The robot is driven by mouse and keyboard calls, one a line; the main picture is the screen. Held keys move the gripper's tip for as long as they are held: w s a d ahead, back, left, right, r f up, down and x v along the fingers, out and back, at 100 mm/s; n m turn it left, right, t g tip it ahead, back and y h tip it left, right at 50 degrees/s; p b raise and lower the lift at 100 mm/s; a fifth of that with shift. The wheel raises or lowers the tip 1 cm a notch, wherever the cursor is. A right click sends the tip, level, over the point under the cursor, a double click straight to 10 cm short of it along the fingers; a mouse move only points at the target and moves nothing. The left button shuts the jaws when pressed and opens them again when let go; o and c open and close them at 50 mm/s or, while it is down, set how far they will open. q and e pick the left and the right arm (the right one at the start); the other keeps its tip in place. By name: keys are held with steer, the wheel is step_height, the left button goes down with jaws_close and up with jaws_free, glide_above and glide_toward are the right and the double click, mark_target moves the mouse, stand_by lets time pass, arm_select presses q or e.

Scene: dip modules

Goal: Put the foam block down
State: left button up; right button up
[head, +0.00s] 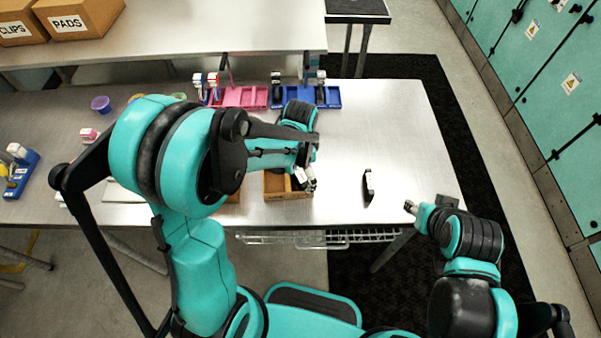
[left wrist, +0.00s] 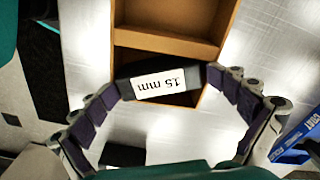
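A black block with a white "15 mm" label (left wrist: 167,82) sits between the two fingers of my left gripper (left wrist: 168,84), which touch its two ends. It looks like the foam block. It is above a brown open tray with compartments (left wrist: 165,42); I cannot tell whether it touches the tray. In the head view my left gripper (head: 306,180) is at the right side of this tray (head: 288,195), and my arm hides part of it.
A black piece with a white label (head: 368,187) lies on the metal table (head: 400,140), right of the tray. Pink (head: 245,97) and blue (head: 327,97) trays stand at the back. A purple cup (head: 100,104) is at the left. The table's right part is mostly clear.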

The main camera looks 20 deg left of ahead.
mark_target(301, 174)
arm_select(q)
steer(key=shift+r, duration=0.1)
step_height(301, 174, up, 11)
steer(key=p, duration=0.3)
steer(key=s+a+r+n+t, duration=0.4)
steer(key=s+r+n+t, duration=0.2)
steer(key=s+n, duration=0.3)
steer(key=shift+s+a+r+t, duration=0.3)
steer(key=shift+s+a+t, duration=0.05)
steer(key=shift+s+t, duration=0.3)
